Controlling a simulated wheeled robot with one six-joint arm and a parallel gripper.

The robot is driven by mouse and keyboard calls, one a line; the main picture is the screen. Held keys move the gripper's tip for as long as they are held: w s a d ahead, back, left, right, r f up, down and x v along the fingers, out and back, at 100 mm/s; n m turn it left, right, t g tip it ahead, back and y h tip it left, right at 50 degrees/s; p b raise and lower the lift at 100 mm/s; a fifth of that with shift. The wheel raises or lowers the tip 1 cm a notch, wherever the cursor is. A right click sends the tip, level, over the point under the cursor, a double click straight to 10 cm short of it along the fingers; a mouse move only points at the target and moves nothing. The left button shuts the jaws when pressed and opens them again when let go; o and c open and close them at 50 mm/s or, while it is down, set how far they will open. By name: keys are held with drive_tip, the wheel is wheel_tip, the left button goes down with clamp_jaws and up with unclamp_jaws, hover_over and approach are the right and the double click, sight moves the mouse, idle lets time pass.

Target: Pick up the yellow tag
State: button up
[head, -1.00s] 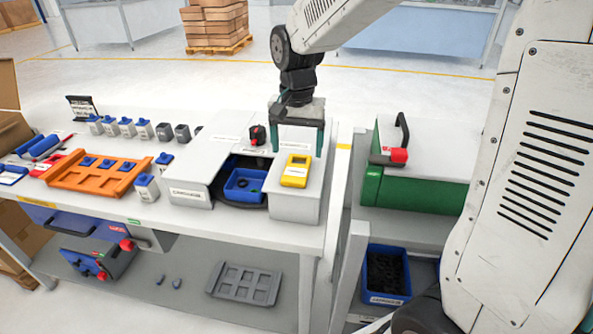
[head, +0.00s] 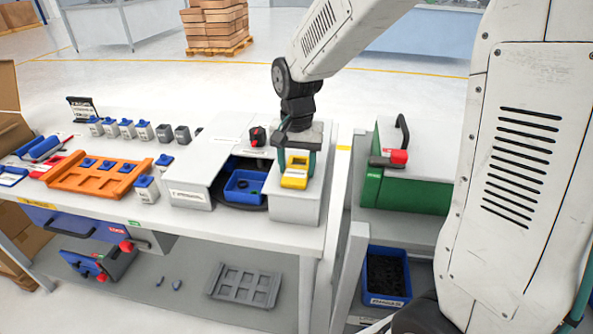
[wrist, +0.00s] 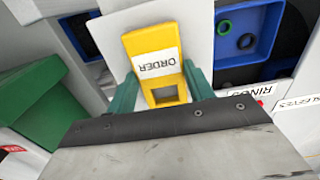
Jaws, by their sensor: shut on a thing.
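The yellow tag (head: 295,174) is at the top of the white block at the right end of the workbench. In the wrist view the tag (wrist: 152,55) shows a white label reading ORDER and a square opening near its lower end. My gripper (head: 296,165) is over the tag, with its green fingers on either side of it. In the wrist view my gripper (wrist: 160,92) is shut on the lower part of the tag. I cannot tell whether the tag still touches the block.
A blue bin (head: 243,186) with dark rings sits left of the white block (head: 295,208). A red-and-black knob (head: 257,136) stands behind it. An orange tray (head: 98,174) lies farther left.

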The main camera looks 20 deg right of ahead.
sight(297, 169)
drive_tip(key=shift+r, duration=0.1)
drive_tip(key=shift+r, duration=0.6)
wheel_tip(297, 169, up, 2)
drive_tip(key=shift+r, duration=0.1)
drive_tip(key=s+d+r, duration=0.1)
drive_tip(key=s+d, duration=0.1)
drive_tip(key=s, duration=1.4)
drive_tip(key=shift+r, duration=0.2)
drive_tip(key=shift+a, duration=0.1)
